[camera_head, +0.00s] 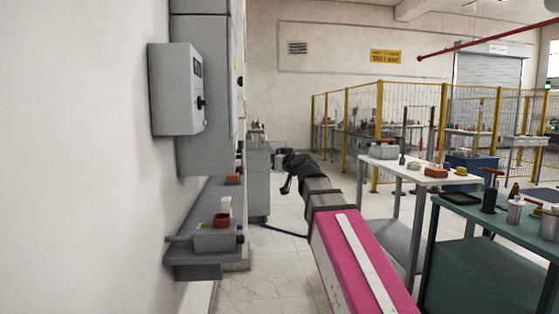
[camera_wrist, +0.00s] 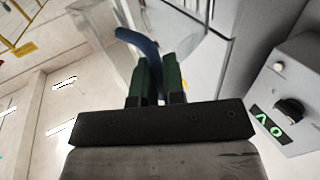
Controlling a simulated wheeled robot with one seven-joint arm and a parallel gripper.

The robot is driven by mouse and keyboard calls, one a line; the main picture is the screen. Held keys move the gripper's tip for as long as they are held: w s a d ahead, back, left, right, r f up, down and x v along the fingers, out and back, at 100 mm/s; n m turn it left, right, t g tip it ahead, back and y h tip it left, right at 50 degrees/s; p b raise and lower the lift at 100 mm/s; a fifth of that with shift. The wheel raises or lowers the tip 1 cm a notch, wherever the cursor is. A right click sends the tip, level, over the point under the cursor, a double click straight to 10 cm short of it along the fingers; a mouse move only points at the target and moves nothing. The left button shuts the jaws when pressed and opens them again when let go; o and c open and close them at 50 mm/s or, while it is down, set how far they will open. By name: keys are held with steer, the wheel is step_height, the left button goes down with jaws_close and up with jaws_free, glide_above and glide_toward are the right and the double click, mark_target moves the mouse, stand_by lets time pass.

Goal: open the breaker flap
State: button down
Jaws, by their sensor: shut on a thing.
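My gripper (camera_wrist: 158,72) has two green fingers, close together on a curved blue piece (camera_wrist: 131,38) that bends to the upper left in the wrist view. The lower end of the blue piece is hidden between the fingers. In the head view my arm reaches forward, with its dark end right of the grey cabinet; the fingers are too small to tell there. A clear pane (camera_wrist: 202,16) shows behind the fingers in the wrist view. I cannot tell which part is the breaker flap.
A grey wall box (camera_head: 172,90) with a green display and black knob is at left; a similar box (camera_wrist: 292,105) is right of my gripper. A grey shelf (camera_head: 195,255) juts out low at left. Tables (camera_head: 490,225) stand at right.

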steer(key=shift+s, duration=0.1)
stand_by(0.3)
steer(key=c, duration=1.2)
jaws_free()
steer(key=v, duration=1)
steer(key=shift+s+d, duration=0.1)
steer(key=shift+s, duration=0.2)
